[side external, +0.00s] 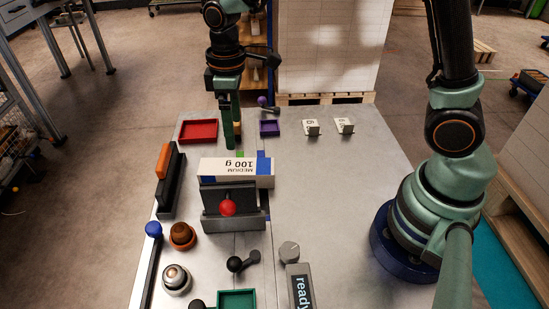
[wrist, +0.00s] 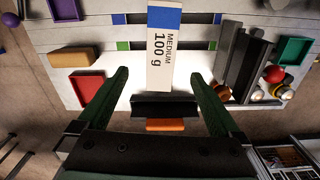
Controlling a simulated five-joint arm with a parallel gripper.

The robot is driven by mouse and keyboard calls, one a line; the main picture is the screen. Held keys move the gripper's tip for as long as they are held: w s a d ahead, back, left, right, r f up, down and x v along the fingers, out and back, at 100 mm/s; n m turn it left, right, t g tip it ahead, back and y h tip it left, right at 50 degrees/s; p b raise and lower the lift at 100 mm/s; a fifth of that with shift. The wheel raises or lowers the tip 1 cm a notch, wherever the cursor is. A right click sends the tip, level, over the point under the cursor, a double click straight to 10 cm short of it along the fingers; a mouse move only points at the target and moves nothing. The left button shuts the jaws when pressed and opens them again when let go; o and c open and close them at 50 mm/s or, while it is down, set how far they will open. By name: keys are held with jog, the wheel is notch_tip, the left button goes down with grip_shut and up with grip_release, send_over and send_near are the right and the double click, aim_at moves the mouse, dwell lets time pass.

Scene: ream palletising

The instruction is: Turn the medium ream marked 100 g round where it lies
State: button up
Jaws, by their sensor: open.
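The medium ream (side external: 237,168) is a white block with a blue band, marked "MEDIUM 100 g". In the side external view it lies crosswise behind a dark fixture, its lettering upside down. In the wrist view the ream (wrist: 160,70) points away from me, blue band at the far end, lettering running lengthwise. My gripper (side external: 230,146) points down just behind the ream in the side view. In the wrist view my gripper (wrist: 160,72) has its fingers wide apart, one on each side of the ream's near part, with gaps and nothing held.
The dark fixture (side external: 229,196) with a red knob stands in front of the ream. A black holder with an orange block (side external: 164,162), a red tray (side external: 199,131) and a purple tray (side external: 269,128) stand around. The table's right part (side external: 335,190) is mostly clear.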

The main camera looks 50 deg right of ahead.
aim_at(236, 166)
jog(key=f, duration=1.3)
jog(key=shift+w+a, duration=0.1)
jog(key=shift+a, duration=0.1)
grip_shut()
jog(key=shift+r, duration=0.15)
jog(key=shift+r, duration=0.1)
